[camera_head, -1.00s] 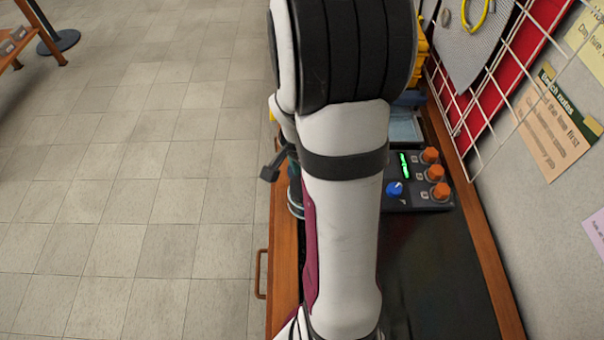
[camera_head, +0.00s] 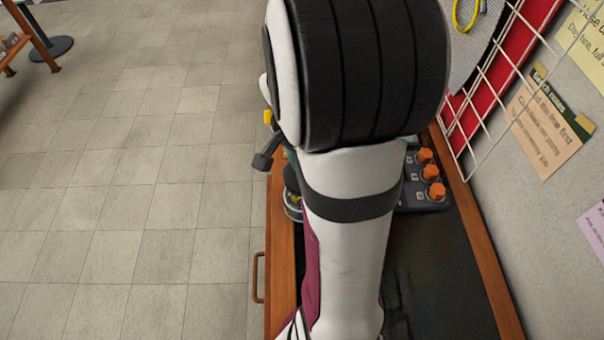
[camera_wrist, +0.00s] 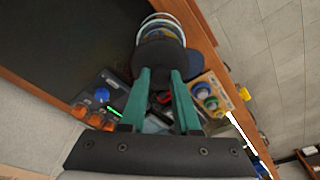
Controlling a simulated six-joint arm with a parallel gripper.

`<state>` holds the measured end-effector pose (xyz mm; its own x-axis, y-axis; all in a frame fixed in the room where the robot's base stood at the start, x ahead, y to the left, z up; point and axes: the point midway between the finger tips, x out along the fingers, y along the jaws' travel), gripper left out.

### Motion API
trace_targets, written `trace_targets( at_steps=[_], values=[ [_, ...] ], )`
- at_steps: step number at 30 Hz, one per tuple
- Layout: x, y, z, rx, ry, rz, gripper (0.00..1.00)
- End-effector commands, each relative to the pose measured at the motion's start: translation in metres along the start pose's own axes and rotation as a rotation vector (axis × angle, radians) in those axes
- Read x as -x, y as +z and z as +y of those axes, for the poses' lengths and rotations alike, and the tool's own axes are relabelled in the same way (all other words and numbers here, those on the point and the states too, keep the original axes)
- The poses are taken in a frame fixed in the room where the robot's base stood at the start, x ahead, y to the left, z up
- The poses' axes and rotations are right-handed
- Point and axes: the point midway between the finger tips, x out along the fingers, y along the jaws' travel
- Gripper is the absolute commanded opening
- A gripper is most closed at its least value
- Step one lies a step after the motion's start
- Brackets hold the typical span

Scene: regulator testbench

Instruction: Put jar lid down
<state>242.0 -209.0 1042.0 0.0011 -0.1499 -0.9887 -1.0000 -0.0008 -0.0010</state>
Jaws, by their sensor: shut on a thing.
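My gripper (camera_wrist: 162,76) shows in the wrist view with its two teal fingers closed on a dark round lid (camera_wrist: 158,58). The lid is close to a clear glass jar (camera_wrist: 157,22) with coloured contents, which it partly covers. I cannot tell whether lid and jar touch. The jar (camera_head: 293,207) shows there in part, left of my arm, near the bench's left edge.
A black box with orange knobs (camera_head: 431,172) stands right of my arm; its blue knob (camera_wrist: 109,83) shows in the wrist view. A wooden block with coloured caps (camera_wrist: 208,93) and a dark blue disc (camera_wrist: 197,70) are near the lid. The dark mat (camera_head: 440,270) is clear.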

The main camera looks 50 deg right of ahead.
Motion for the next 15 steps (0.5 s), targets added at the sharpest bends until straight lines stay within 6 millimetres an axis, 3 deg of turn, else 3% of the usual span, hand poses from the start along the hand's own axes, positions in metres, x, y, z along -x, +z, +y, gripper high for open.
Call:
trace_targets(
  at_steps=[9, 15],
  values=[
    [0.040, -0.031, 0.072, -0.009, -0.001, 0.004, 0.00],
    [0.058, -0.044, 0.104, -0.005, 0.001, 0.001, 0.00]
  ],
)
